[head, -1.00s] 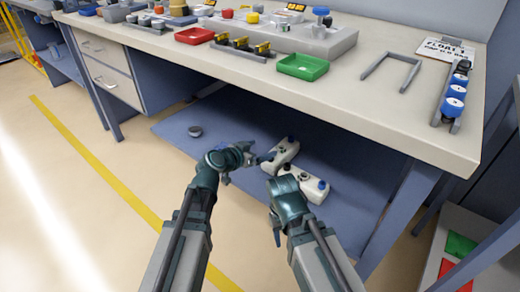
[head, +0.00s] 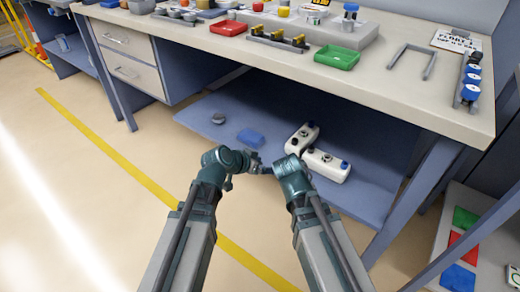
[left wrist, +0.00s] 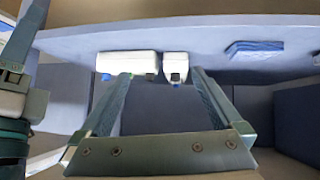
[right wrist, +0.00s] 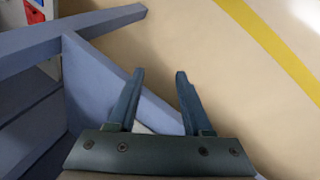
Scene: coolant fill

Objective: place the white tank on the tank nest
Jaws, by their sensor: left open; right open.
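Two white tanks lie on the blue lower shelf under the workbench. The nearer white tank (head: 327,165) has a blue cap at its right end; the other white tank (head: 302,138) is just behind it. In the left wrist view two white tank shapes (left wrist: 128,63) (left wrist: 175,64) show beyond my left gripper (left wrist: 162,85), which is open and empty, apart from them. My right gripper (right wrist: 160,82) is open and empty, over floor and a bench leg. A grey U-shaped bracket (head: 430,65) on the bench top may be the tank nest; I cannot tell for certain.
A blue pad (head: 251,137) and a grey round piece (head: 218,118) lie on the shelf. The bench top (head: 385,85) overhangs the shelf.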

